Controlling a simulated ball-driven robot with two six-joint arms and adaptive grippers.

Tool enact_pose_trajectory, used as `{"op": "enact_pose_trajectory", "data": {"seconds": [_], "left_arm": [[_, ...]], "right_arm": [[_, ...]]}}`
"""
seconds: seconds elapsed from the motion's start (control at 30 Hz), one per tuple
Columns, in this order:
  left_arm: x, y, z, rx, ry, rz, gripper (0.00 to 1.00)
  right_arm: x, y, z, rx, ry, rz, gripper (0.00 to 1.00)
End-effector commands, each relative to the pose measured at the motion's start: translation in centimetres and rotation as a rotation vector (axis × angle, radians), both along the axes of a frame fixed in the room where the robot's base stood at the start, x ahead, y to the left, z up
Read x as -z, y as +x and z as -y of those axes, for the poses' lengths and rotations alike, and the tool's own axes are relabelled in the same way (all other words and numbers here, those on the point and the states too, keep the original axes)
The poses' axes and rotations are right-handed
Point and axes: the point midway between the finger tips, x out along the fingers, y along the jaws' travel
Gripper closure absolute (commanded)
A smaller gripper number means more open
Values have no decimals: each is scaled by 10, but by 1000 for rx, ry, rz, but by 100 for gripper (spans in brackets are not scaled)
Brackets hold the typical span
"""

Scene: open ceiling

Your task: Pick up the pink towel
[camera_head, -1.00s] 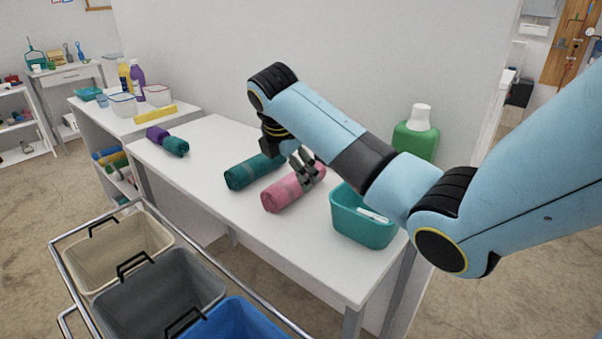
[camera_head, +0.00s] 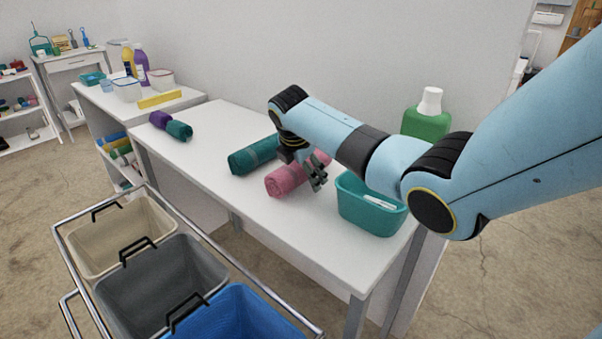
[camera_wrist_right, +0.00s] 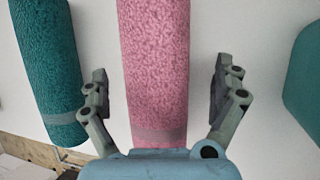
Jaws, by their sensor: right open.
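The pink towel (camera_head: 287,180) is a roll with a greyish band, lying on the white table beside a teal rolled towel. My right gripper (camera_head: 318,172) is over its right part and hides some of it. In the right wrist view the pink towel (camera_wrist_right: 158,75) runs between the two spread fingers of my right gripper (camera_wrist_right: 163,90), with a gap on each side. The gripper is open and holds nothing. My left gripper is not in view.
The teal towel (camera_head: 252,156) lies close on the left. A teal tub (camera_head: 368,212) stands close on the right, with a green bottle (camera_head: 426,124) behind. A cart with beige, grey and blue bins (camera_head: 165,285) stands in front. The table's front left is clear.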

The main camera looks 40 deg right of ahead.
Motion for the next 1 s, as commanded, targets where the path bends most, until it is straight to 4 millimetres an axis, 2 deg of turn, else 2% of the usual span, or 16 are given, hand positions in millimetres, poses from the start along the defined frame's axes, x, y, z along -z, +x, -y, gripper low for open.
{"op": "enact_pose_trajectory", "data": {"seconds": [0.2,0.7,1.0], "left_arm": [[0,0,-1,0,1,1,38],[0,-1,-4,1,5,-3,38],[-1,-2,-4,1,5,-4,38]], "right_arm": [[0,1,0,-1,0,2,3],[0,1,0,-1,-1,2,66],[-3,1,0,0,-1,2,67]]}}
